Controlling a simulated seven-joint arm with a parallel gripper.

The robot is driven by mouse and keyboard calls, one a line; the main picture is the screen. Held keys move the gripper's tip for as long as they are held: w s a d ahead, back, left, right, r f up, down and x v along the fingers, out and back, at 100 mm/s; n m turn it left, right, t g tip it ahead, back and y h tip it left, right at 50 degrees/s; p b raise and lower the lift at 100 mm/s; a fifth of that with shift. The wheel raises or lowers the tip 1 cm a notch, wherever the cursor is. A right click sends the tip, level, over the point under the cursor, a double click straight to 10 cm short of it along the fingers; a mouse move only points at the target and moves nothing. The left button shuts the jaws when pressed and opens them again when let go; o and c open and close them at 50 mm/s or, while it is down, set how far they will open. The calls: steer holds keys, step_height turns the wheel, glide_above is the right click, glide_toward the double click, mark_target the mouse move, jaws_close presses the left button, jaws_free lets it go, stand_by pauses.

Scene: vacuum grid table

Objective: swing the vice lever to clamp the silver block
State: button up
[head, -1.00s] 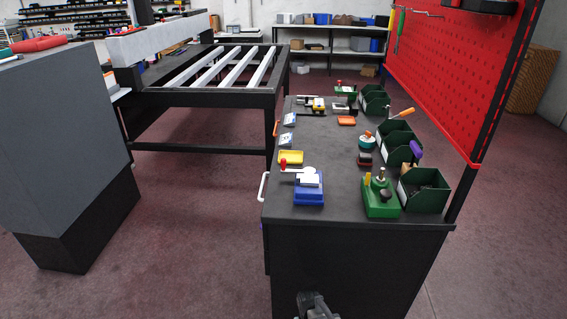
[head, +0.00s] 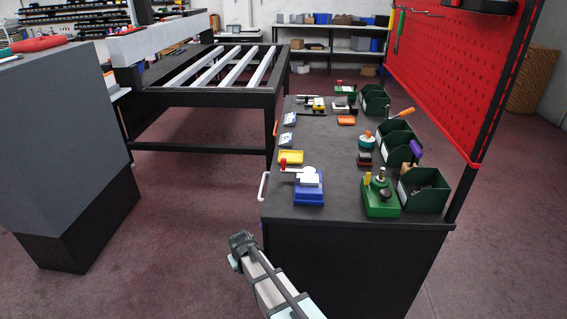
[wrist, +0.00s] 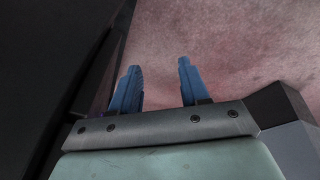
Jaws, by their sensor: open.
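A vice with a blue base (head: 309,197) stands at the near left of the black bench in the head view. A silver-white block (head: 309,180) appears to sit on top of it. The lever, ending in a red knob (head: 283,161), points left from the vice. Whether the block is gripped is too small to tell. My gripper (wrist: 158,72) is open and empty in the wrist view, its two blue fingers apart above the reddish floor. In the head view my wrist end (head: 242,244) is off the bench's near left corner, below and left of the vice, touching nothing visible.
A green-based fixture (head: 381,197) and green bins (head: 424,190) stand to the right. A white handle (head: 263,187) juts from the bench's left side. A red pegboard (head: 440,70) bounds the right.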

steer(key=w+r+n+t+h, duration=0.1)
steer(key=w+r+n+t, duration=0.25)
steer(key=r+n, duration=0.4)
steer(key=w+r+n+t+h, duration=0.1)
steer(key=w+r+n+t, duration=0.3)
steer(key=r, duration=0.7)
steer(key=w+r+n+t+h, duration=0.2)
steer(key=r+n+t, duration=0.2)
steer(key=r+n, duration=0.45)
steer(key=n+t+h, duration=0.1)
steer(key=n+t, duration=0.2)
steer(key=n, duration=0.3)
glide_toward(282, 163)
steer(key=v, duration=0.2)
steer(key=shift+s+a+r+g, duration=0.1)
steer(key=shift+s+r+g, duration=0.15)
steer(key=shift+s, duration=0.1)
steer(key=shift+w, duration=0.5)
steer(key=x, duration=1.2)
steer(key=shift+w+d, duration=0.3)
steer(key=shift+w, duration=0.05)
jaws_close()
